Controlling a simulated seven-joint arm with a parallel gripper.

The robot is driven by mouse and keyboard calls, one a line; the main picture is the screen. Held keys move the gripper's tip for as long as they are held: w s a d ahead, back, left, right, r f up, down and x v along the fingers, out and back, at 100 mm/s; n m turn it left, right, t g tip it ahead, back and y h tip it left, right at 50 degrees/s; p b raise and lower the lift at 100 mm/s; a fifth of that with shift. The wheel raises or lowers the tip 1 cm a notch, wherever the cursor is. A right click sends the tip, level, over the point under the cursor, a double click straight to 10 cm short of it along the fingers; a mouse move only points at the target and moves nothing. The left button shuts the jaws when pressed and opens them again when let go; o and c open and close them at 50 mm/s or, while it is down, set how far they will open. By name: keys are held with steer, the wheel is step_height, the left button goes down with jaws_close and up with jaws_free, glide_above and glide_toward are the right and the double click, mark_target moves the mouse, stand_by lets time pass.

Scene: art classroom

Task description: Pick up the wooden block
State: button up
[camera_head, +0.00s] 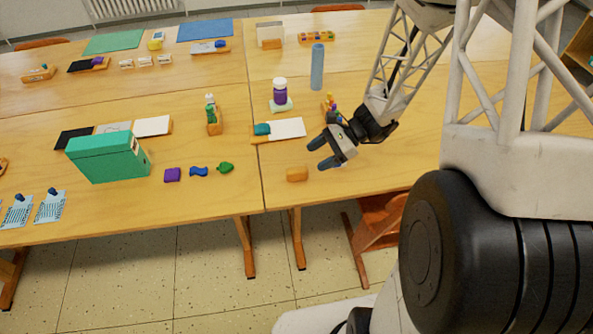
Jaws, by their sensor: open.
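A small wooden block (297,174) lies on the wooden table near its front edge, just right of the seam between two tables. My gripper (318,154) hangs above the table, up and to the right of the block. Its dark fingers with blue-grey tips are spread apart and point down to the left. Nothing shows between them. The gripper and the block appear apart. The exact height of the fingers above the table is hard to tell.
A teal box (108,158) stands at left, with purple (172,175), blue (198,171) and green (225,167) pieces beside it. A white sheet (287,129) lies behind the gripper. A blue cylinder (317,67) stands farther back. Bare table (383,172) extends right.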

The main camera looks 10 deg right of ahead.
mark_target(297, 171)
steer(key=f+m, duration=0.1)
steer(key=f, duration=0.1)
steer(key=w+f+m+t+y, duration=0.1)
steer(key=f, duration=0.1)
steer(key=w+d+f+m, duration=0.1)
steer(key=f, duration=0.1)
steer(key=shift+w+d+t+y, duration=0.1)
steer(key=shift+w+t+y, duration=0.05)
steer(key=shift+t+y, duration=0.2)
steer(key=shift+x, duration=1.3)
steer(key=shift+x, duration=2.6)
steer(key=shift+c, duration=0.3)
steer(key=c, duration=0.9)
